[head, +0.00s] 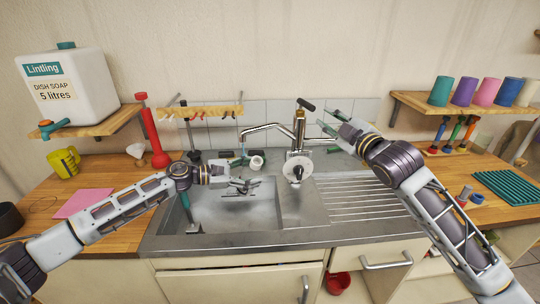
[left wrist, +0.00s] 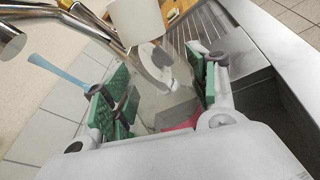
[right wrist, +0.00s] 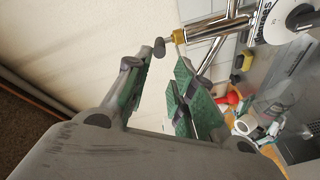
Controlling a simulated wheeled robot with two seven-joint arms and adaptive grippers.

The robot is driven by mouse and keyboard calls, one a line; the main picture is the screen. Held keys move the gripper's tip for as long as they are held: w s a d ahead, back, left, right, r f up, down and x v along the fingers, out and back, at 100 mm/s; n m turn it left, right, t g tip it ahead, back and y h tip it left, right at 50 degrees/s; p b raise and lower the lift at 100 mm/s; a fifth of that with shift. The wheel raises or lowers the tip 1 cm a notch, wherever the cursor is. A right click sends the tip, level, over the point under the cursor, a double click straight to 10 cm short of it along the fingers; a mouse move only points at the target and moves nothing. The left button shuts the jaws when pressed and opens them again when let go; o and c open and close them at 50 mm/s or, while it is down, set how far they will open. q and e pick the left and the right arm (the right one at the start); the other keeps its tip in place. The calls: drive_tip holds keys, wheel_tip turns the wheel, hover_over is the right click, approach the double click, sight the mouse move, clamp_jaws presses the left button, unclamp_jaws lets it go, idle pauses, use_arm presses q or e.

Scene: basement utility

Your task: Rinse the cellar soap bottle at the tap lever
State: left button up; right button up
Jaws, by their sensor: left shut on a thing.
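My left gripper (head: 237,164) is over the sink, shut on the soap bottle (left wrist: 150,100). The bottle is pale and see-through between the green finger pads, with a white top (head: 257,161); the fingers hide part of it. A thin light-blue stream (left wrist: 57,72) runs from the tap spout (head: 243,135) down to the left fingers. I cannot tell whether it touches the bottle. The tap lever (head: 306,104) has a dark handle on top of the metal tap. My right gripper (head: 327,121) is open beside the lever; the lever's dark end (right wrist: 159,46) shows near its fingertips.
The steel sink (head: 225,205) has a drainboard at right. A white disc (head: 298,167) sits on the tap's front. A large dish soap canister (head: 68,85) stands on the left shelf, with a red tool (head: 153,135) beside it. Several coloured cups (head: 463,92) stand on the right shelf.

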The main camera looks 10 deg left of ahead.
drive_tip(key=shift+r, duration=0.25)
clamp_jaws()
drive_tip(key=w+d+m+g+y, duration=0.1)
drive_tip(key=w+d+m, duration=0.2)
drive_tip(key=m, duration=0.9)
drive_tip(key=w+d+r+m+g+y, duration=0.1)
drive_tip(key=w+d+m, duration=0.3)
drive_tip(key=m, duration=0.8)
drive_tip(key=shift+d+r+g+y, duration=0.25)
drive_tip(key=shift+d+g+y, duration=0.35)
drive_tip(key=shift+d+g, duration=0.15)
